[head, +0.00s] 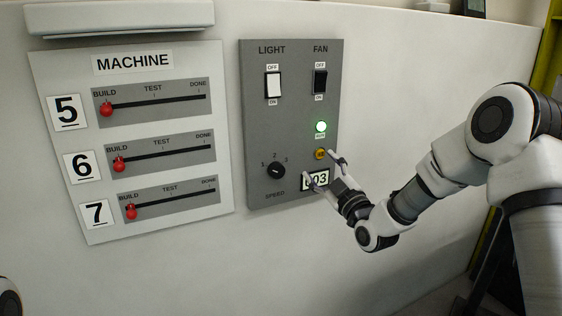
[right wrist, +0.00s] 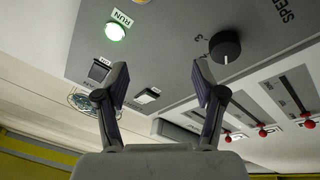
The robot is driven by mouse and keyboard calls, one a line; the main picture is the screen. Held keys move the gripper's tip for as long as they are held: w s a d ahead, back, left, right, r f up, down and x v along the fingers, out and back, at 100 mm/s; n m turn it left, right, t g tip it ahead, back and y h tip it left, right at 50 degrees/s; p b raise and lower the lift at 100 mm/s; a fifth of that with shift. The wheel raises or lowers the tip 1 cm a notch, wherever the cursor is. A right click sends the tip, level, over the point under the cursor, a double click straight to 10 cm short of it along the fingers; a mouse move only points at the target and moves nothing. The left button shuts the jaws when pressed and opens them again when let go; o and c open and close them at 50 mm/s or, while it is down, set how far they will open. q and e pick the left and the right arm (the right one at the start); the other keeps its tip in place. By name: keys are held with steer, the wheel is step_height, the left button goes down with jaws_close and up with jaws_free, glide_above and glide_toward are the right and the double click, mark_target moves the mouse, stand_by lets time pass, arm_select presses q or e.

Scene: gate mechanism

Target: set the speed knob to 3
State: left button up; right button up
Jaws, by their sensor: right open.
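The speed knob (head: 277,171) is a black round dial at the lower left of the grey control panel (head: 300,110), with 1, 2 and 3 printed around its top. In the right wrist view, the knob (right wrist: 225,46) has a white mark that appears to point toward the 1 side, away from the printed 3. My right gripper (head: 322,167) is open and empty, in front of the panel's lower right, to the right of the knob. In the right wrist view, its fingers (right wrist: 160,78) are spread, with the knob beyond the right fingertip and apart from it. My left gripper is out of view.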

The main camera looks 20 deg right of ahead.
mark_target(279, 172)
steer(key=a+f+n+g+y+p, duration=0.1)
steer(key=a+f+n+g+p, duration=0.2)
steer(key=a+p, duration=0.35)
steer(key=w, duration=0.2)
steer(key=w+a+p, duration=0.1)
steer(key=w, duration=0.4)
steer(key=shift+a+f+p, duration=0.1)
steer(key=shift+a+p, duration=0.25)
steer(key=shift+a, duration=0.05)
steer(key=shift+d, duration=0.1)
steer(key=shift+c, duration=0.6)
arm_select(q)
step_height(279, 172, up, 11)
arm_select(e)
steer(key=c, duration=1)
